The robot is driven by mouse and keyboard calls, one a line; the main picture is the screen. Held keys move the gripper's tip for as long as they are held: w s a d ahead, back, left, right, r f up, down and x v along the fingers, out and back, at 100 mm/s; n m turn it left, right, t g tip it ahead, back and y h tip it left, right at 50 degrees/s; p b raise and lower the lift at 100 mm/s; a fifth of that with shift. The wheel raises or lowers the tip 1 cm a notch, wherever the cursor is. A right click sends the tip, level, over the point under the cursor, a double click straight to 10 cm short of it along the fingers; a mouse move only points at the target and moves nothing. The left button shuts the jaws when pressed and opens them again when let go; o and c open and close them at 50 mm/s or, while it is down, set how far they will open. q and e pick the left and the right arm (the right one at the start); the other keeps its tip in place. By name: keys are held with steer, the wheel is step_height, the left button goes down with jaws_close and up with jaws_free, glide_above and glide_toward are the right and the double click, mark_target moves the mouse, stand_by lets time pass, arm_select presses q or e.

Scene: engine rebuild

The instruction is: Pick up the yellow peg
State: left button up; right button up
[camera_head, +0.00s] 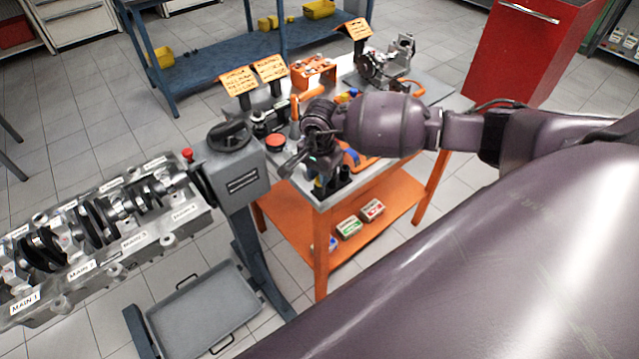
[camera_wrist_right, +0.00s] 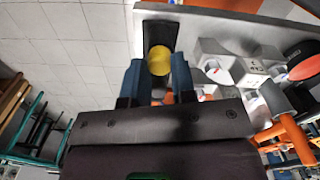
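The yellow peg (camera_wrist_right: 159,60) shows in the right wrist view as a short round yellow piece, in front of a dark rectangular holder (camera_wrist_right: 161,30) at the table's edge. My right gripper (camera_wrist_right: 158,76) has its two blue-grey fingers apart, one on each side of the peg. I cannot tell whether they touch it. In the head view my right gripper (camera_head: 305,173) is over the near corner of the orange workbench (camera_head: 321,233), and I cannot make out the peg there. My left gripper is not in view.
The bench top carries a red button (camera_head: 275,140), orange holders and a metal assembly (camera_head: 390,62). An engine block (camera_head: 100,238) on a grey stand (camera_head: 240,180) is at left. A grey tray (camera_head: 205,312) is low in front. A red cabinet (camera_head: 525,50) stands behind.

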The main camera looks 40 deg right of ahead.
jaws_close()
step_height(320, 180, up, 20)
steer(key=b, duration=0.1)
stand_by(0.4)
